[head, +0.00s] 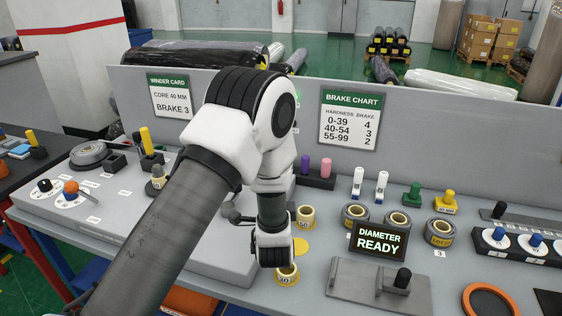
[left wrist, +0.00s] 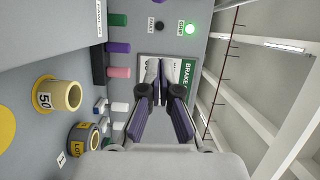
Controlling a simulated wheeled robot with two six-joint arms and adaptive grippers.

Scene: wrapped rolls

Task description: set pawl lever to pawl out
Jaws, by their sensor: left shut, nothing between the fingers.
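A dark knob on a rod (head: 232,213) shows left of my left wrist, partly hidden. My left gripper (left wrist: 163,95) is shut and empty, pointing towards the back panel. Its fingers are hidden behind the wrist in the head view. My right gripper is not in view.
A "DIAMETER READY" display (head: 380,241), cream-cored rolls (head: 306,217) and coloured pegs (head: 325,168) stand close to my left wrist's right. The brake chart (head: 349,118) is on the back panel. An orange-knobbed dial (head: 71,187) is at the left. A green lamp (left wrist: 192,28) is lit.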

